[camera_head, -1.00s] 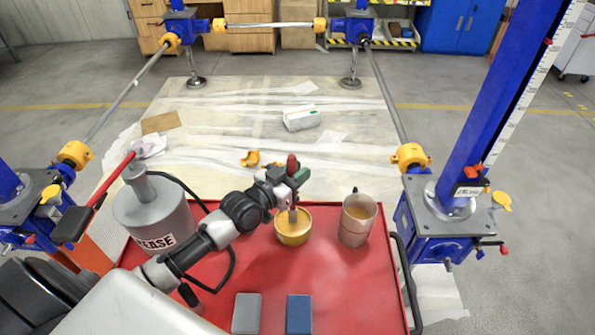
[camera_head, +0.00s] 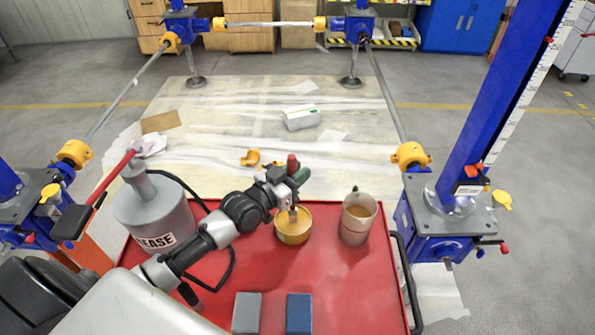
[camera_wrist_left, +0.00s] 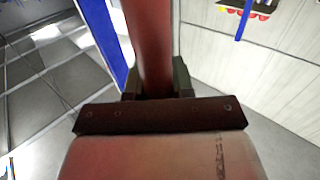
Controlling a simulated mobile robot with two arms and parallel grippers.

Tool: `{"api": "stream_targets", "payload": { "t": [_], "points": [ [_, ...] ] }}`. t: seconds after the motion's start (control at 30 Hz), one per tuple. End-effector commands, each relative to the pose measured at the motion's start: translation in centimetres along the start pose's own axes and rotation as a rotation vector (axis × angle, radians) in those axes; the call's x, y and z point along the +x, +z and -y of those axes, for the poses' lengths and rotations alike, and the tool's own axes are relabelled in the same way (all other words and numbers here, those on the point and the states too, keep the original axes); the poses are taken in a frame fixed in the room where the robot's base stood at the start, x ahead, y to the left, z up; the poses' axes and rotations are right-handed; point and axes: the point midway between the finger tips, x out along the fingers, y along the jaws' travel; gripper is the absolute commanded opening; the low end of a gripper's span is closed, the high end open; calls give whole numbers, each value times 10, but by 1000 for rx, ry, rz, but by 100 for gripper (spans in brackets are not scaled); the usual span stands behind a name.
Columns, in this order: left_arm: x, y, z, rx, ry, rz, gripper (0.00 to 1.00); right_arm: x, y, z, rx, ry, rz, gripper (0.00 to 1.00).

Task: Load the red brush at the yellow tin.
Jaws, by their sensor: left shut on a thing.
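My left gripper (camera_head: 288,180) is shut on the red brush, whose red handle (camera_head: 292,164) sticks up above the fingers. The brush is roughly upright, and its lower end points down at the yellow tin (camera_head: 293,238) on the red cart top. The lower end overlaps the tin's opening; how deep it reaches cannot be told. In the left wrist view, the red handle (camera_wrist_left: 152,45) runs between the fingers, with a dark ferrule (camera_wrist_left: 160,115) and pinkish bristles (camera_wrist_left: 150,158) nearest the camera. My right gripper is out of view.
A grey mug (camera_head: 357,225) with brownish contents stands right of the tin. A grey grease can (camera_head: 155,212) with a black hose stands left. A grey block (camera_head: 246,313) and a blue block (camera_head: 298,314) lie near the cart's front. Blue screw jacks (camera_head: 440,222) stand around.

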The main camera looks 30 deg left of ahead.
Motion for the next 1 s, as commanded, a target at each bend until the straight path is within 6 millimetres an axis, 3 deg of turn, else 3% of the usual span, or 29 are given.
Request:
{"api": "stream_targets", "payload": {
  "t": [0.47, 1.0],
  "points": [
    [0, 0, 0, 0, 0, 5, 0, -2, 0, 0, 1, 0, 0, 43],
    [0, -44, 0, 0, 0, 2, 0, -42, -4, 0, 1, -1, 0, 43]
  ]
}}
